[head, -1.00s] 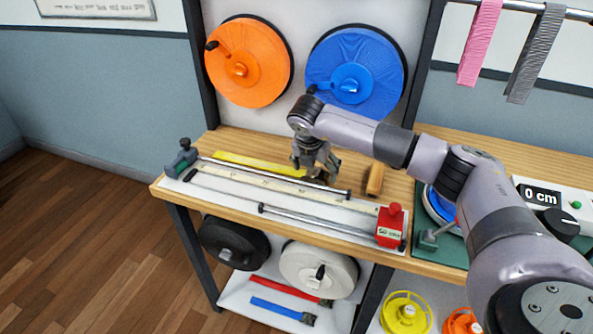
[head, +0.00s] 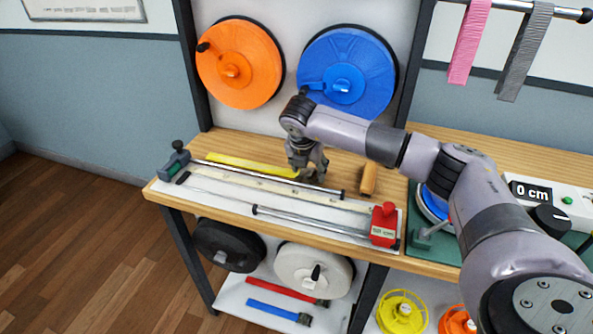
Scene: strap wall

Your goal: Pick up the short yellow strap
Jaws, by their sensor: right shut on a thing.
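The short yellow strap (head: 245,165) lies flat along the back of the measuring jig on the wooden bench. Its right end is hidden at my right gripper. My right gripper (head: 308,177) points down at that end, with its fingers closed on the strap. The strap appears to rest on the bench still. My left gripper is not in view.
A measuring jig with metal rods (head: 300,211), a red block (head: 384,224) and a green-grey clamp (head: 174,160) lies in front. A wooden-handled tool (head: 369,179) is right of my gripper. Orange (head: 240,62) and blue (head: 347,72) reels hang behind.

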